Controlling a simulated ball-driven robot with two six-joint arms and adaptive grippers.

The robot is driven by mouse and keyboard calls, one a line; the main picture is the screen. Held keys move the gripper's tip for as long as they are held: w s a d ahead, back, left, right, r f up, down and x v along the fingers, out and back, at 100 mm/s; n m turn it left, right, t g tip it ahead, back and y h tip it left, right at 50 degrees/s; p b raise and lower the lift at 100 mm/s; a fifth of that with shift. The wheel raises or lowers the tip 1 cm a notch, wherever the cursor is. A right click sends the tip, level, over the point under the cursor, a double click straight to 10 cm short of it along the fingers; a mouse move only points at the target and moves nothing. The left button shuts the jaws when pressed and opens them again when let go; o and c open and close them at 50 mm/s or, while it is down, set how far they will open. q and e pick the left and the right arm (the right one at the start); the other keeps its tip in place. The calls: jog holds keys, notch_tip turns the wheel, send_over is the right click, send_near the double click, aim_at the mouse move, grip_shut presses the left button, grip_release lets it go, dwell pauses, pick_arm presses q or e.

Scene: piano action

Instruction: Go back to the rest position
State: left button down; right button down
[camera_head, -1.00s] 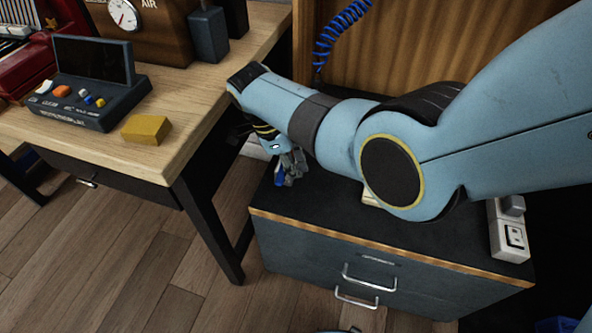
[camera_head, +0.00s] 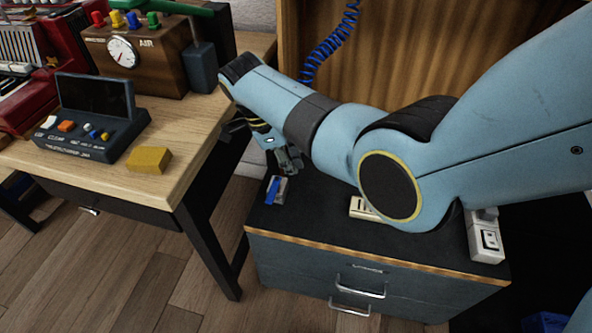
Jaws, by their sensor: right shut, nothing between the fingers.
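My right arm comes in from the right and reaches over the dark drawer cabinet (camera_head: 330,234). My right gripper (camera_head: 293,165) hangs at the end of this arm, above the cabinet's back left part, partly hidden by the arm. It is shut with nothing in it. A small grey block with a blue part (camera_head: 275,190) lies on the cabinet top, just below and left of the fingers, apart from them. My left gripper does not show.
The wooden table (camera_head: 190,150) stands at left with a dark console (camera_head: 85,135), a yellow block (camera_head: 149,160) and a wooden gauge box (camera_head: 150,65). A pale slotted piece (camera_head: 362,208) and a white switch box (camera_head: 485,240) sit on the cabinet. A blue coiled hose (camera_head: 330,48) hangs behind.

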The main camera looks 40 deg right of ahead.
jog(key=shift+w+a+r, duration=0.1)
jog(key=shift+w+r, duration=0.05)
jog(key=shift+r, duration=0.35)
jog(key=s+d+f+n+y, duration=0.15)
jog(key=s+f+n, duration=0.65)
jog(key=s, duration=0.9)
jog(key=s+d+f+n, duration=0.2)
jog(key=s+f+n, duration=0.2)
jog(key=s+f, duration=1)
jog(key=s+d+f+n, duration=0.2)
jog(key=s+f+n, duration=0.5)
jog(key=s, duration=1.2)
jog(key=w+n+t, duration=0.1)
jog(key=n, duration=0.1)
jog(key=w+n+t, duration=0.1)
jog(key=w+n, duration=0.1)
jog(key=w+n+t, duration=0.1)
jog(key=n, duration=0.1)
jog(key=shift+w+a+f+n+y, duration=0.15)
jog(key=shift+a+f+n+y, duration=0.15)
jog(key=shift+a+f+y, duration=0.05)
